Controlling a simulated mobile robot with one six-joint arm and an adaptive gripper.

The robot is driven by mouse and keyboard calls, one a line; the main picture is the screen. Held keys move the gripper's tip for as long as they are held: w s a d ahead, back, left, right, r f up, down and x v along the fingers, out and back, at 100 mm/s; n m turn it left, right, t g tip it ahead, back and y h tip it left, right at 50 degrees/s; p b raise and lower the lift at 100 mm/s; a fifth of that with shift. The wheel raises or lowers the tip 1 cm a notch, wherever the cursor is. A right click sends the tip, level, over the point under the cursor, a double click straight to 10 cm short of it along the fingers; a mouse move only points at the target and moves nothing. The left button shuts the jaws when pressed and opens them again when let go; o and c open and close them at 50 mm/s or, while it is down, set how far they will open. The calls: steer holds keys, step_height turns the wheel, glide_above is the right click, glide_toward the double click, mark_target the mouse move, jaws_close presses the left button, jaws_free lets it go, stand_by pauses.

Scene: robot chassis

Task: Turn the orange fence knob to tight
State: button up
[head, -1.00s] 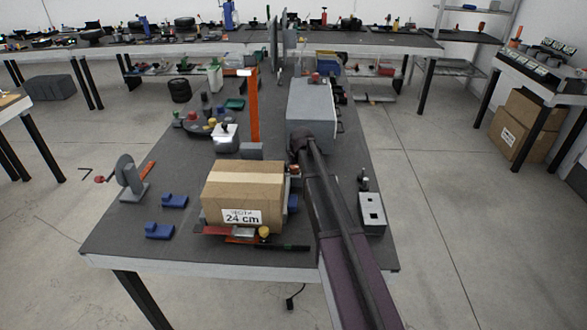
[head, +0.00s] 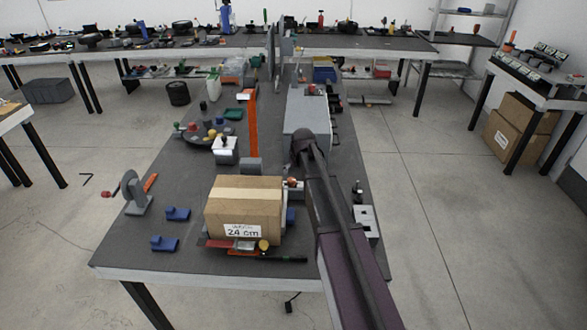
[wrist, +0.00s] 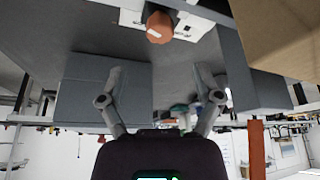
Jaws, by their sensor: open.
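The orange knob (wrist: 159,27) shows at the top middle of the wrist view, on a light plate with dark markings. A white mark runs across its face; I cannot read its setting. In the head view a small orange-red knob (head: 292,183) shows just right of the cardboard box, partly beside my arm. My gripper (wrist: 158,78) is open and empty in the wrist view. Its two fingers are spread wide, and the knob appears beyond the tips, roughly centred between them, apart from both. In the head view my gripper is hidden by my arm.
The cardboard box (head: 244,205) stands close beside the knob; its side also fills the upper right of the wrist view (wrist: 283,35). A grey box (head: 307,108) and an orange upright (head: 252,125) stand behind. Blue blocks (head: 165,243) lie left. The bench (head: 190,190) has clear room around them.

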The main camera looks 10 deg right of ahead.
steer(key=p+v, duration=0.4)
steer(key=v, duration=0.1)
steer(key=s+a+f+g+b, duration=0.1)
steer(key=s+a+f+g, duration=0.1)
steer(key=s, duration=1)
steer(key=s+a+f+m+g+b, duration=0.1)
steer(key=s+a+f+b, duration=0.1)
steer(key=s, duration=0.9)
steer(key=shift+s+f+g+b, duration=0.3)
steer(key=shift+s+f+g, duration=0.1)
steer(key=shift+f, duration=0.1)
steer(key=shift+g+h, duration=0.3)
steer(key=shift+g, duration=0.1)
steer(key=s, duration=0.5)
steer(key=shift+s+a, duration=0.15)
steer(key=shift+a, duration=0.1)
steer(key=shift+o, duration=0.2)
steer(key=w+d+r+t+p, duration=0.1)
steer(key=w+d+r+t, duration=0.1)
steer(key=w, duration=1.2)
steer(key=w+d+r+n+t+p, duration=0.1)
steer(key=w+d+r+t+p, duration=0.1)
steer(key=w, duration=1.3)
steer(key=shift+w+d+r+t, duration=0.2)
steer(key=shift+w+r+t, duration=0.1)
steer(key=shift+r, duration=0.15)
